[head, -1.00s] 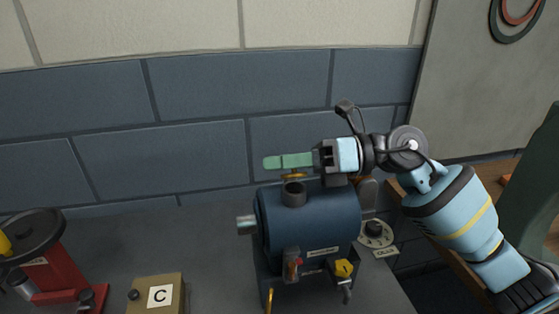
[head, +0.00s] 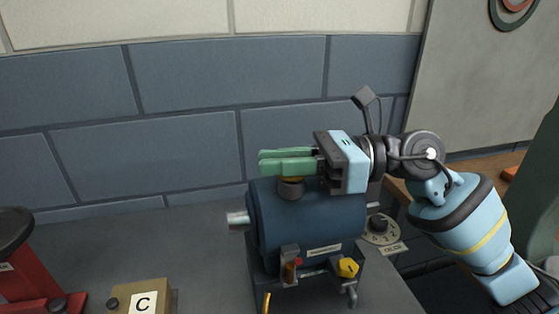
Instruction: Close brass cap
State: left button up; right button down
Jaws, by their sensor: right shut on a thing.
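The brass cap (head: 291,180) shows as a thin gold-brown edge at the top of a short dark neck (head: 291,190) on the blue drum-shaped casing. The green fingers of my right gripper (head: 287,161) reach in from the right, one behind the other, just above the neck, and are shut on the cap. The fingers hide most of the cap, so I cannot tell whether it sits flush on the neck. My left gripper is not in view.
The blue casing (head: 312,225) carries a silver stub at left, a red-tipped part and a yellow knob (head: 348,267) in front. A dial (head: 380,228) is to its right. A box marked C (head: 143,301) and a red stand (head: 22,285) are at left. Bench space between is clear.

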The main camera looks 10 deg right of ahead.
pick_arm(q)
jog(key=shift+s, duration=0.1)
pick_arm(e)
jog(key=c, duration=1.3)
grip_release()
jog(key=shift+d+f, duration=0.1)
jog(key=shift+d, duration=0.5)
jog(key=d, duration=0.1)
jog(key=d+b, duration=0.1)
jog(key=d, duration=0.1)
jog(key=s+d, duration=0.1)
jog(key=d, duration=0.1)
jog(key=shift+b, duration=0.4)
jog(key=shift+d, duration=0.45)
jog(key=shift+s+d, duration=0.15)
jog(key=shift+d, duration=0.15)
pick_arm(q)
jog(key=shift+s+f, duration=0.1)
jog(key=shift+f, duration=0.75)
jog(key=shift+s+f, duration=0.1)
